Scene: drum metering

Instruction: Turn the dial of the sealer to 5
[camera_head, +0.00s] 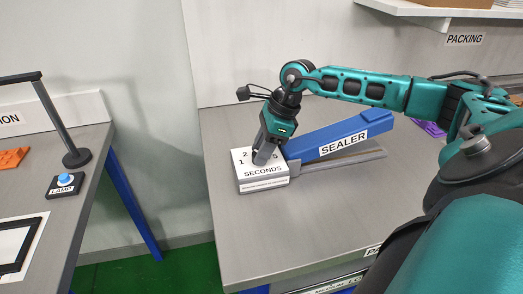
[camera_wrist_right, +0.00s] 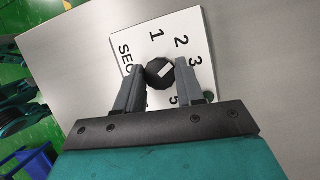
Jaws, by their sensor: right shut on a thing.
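The sealer (camera_head: 341,136) is a blue arm labelled SEALER with a white box (camera_head: 264,184) marked SECONDS at its left end. The dial (camera_wrist_right: 159,75) is a small black knob on the box's numbered white face (camera_wrist_right: 140,24). Its white mark points up and right in the wrist view, roughly towards the 3. The numbers 1, 2, 3 and 5 show there; the 4 is not visible. My right gripper (camera_head: 264,157) is shut on the dial, with one finger (camera_wrist_right: 128,88) on each side. In the head view the gripper hides the dial. My left gripper is not in view.
The grey table (camera_head: 300,225) is clear in front of the sealer. A shelf (camera_head: 440,10) overhangs at the back right. A gap separates the tables.

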